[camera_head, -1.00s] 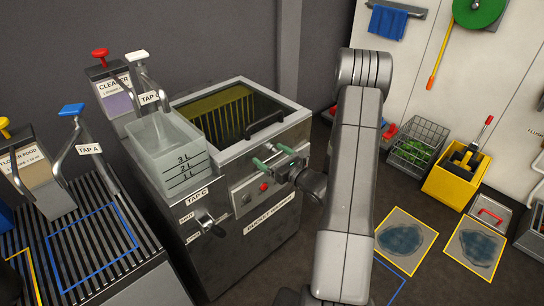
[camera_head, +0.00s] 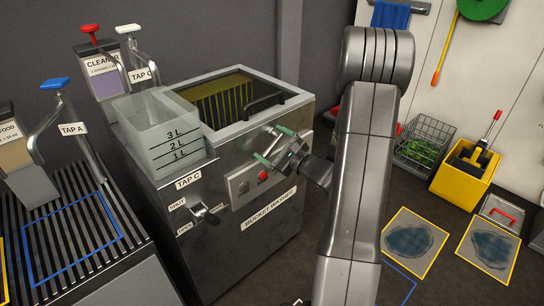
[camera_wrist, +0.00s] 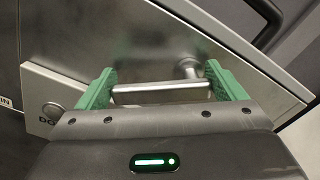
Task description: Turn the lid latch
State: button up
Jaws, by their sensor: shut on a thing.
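In the wrist view my gripper (camera_wrist: 162,86) is shut on the latch, with one green finger at each end of the bar. In the head view the latch is mostly hidden by my gripper.
A red button (camera_head: 263,176) sits just below my gripper. A clear measuring container (camera_head: 162,135) stands left of the lid, above a tap lever (camera_head: 205,214). A yellow bucket (camera_head: 464,175) and wire basket (camera_head: 424,147) stand at right; wet patches (camera_head: 408,241) mark the floor.

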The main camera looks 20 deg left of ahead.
jog(key=f+n+b, duration=0.1)
jog(key=n+b, duration=0.1)
jog(key=b, duration=0.1)
jog(key=shift+f, duration=0.15)
jog(key=shift+w+d+n+b, duration=0.15)
jog(key=shift+n+b, duration=0.55)
jog(key=shift+b, duration=0.5)
jog(key=shift+n+b, duration=0.3)
jog(key=o, duration=1.1)
jog(key=p+v, duration=0.2)
jog(key=v, duration=1.1)
jog(key=shift+d, duration=0.35)
